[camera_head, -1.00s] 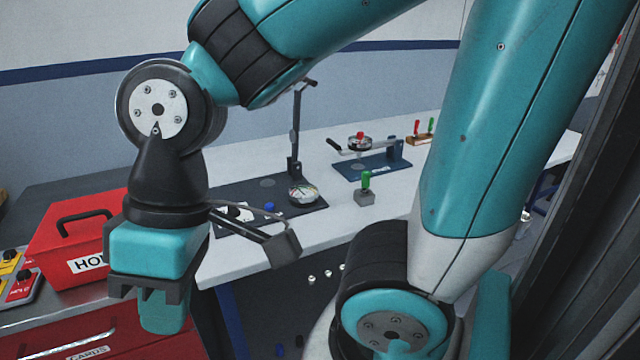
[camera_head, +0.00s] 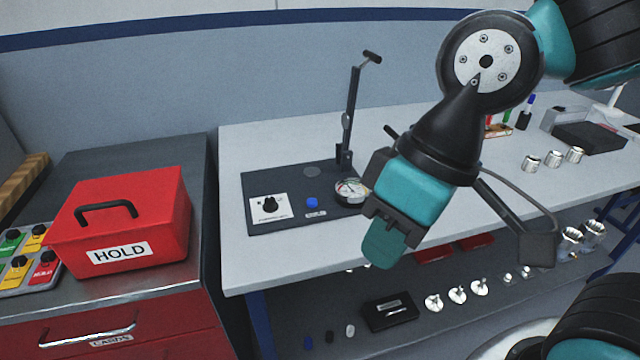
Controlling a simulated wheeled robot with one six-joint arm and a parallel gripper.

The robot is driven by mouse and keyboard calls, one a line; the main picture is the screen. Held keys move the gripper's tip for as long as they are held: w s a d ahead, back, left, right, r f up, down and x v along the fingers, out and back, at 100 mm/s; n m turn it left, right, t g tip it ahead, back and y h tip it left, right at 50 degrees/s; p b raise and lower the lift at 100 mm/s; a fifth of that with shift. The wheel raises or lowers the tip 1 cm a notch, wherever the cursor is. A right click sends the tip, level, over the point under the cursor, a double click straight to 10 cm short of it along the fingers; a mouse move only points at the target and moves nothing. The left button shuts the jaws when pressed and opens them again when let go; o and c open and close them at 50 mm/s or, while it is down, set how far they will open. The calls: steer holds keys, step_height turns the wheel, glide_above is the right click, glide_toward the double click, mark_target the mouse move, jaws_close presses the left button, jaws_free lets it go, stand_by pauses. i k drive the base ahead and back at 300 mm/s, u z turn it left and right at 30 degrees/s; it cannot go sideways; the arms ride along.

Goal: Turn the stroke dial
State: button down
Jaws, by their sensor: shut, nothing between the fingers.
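The stroke dial looks to be the black knob (camera_head: 270,204) on a white printed plate (camera_head: 256,214), at the left of a dark base plate (camera_head: 288,178) on the white bench. The print is too small to read. A blue button (camera_head: 312,202) and a round gauge (camera_head: 351,190) sit to its right on the same base, with an upright lever (camera_head: 351,115) behind. My gripper (camera_head: 383,250) is shut and empty, pointing down in front of the bench, right of the knob and well apart from it. My gripper and wrist cover the bench just right of the gauge.
A red HOLD box (camera_head: 165,235) stands on the cabinet at left, beside a panel of coloured switches (camera_head: 22,258). Metal housings (camera_head: 553,159) stand on the bench at right. A lower shelf (camera_head: 400,335) holds small parts. The bench front near the knob is clear.

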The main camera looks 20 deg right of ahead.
mark_target(270, 205)
steer(key=u, duration=1.3)
steer(key=i, duration=0.75)
steer(key=z, duration=1.35)
